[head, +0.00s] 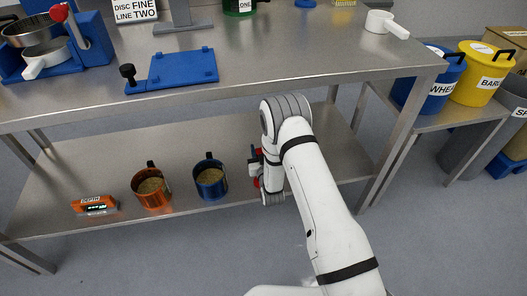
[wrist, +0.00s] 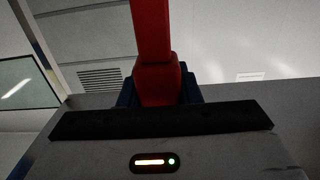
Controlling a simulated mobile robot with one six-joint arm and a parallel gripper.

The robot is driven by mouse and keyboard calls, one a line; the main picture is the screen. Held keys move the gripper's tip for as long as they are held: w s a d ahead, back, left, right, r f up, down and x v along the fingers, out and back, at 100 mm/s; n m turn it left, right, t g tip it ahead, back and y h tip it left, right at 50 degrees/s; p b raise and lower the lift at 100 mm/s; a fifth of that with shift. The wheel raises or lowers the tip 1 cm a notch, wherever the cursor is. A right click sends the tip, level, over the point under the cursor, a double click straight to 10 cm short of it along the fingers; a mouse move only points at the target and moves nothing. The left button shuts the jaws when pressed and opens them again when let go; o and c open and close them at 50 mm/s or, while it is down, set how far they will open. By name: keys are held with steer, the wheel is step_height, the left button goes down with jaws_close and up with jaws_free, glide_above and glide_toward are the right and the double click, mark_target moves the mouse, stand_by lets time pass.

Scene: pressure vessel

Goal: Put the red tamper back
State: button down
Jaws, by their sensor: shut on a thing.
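My gripper (head: 257,168) is at the lower shelf's height, just right of the blue cup and partly hidden behind my arm. It is shut on the red tamper (wrist: 153,40). In the wrist view the tamper's red shaft rises between the dark blue fingers (wrist: 157,88), and its upper end is cut off by the frame. In the head view only small red parts (head: 256,183) show beside the gripper. The tamper's full shape and its ends are hidden.
An orange cup (head: 151,191), a blue cup (head: 211,184) and an orange device (head: 94,205) stand on the lower shelf (head: 100,170). The metal tabletop (head: 290,55) above holds a blue plate (head: 185,67), a blue press (head: 60,50) and a white scoop (head: 385,23).

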steer(key=shift+f+b, duration=0.15)
steer(key=shift+b, duration=0.15)
steer(key=c, duration=1.1)
jaws_free()
steer(key=shift+o, duration=0.2)
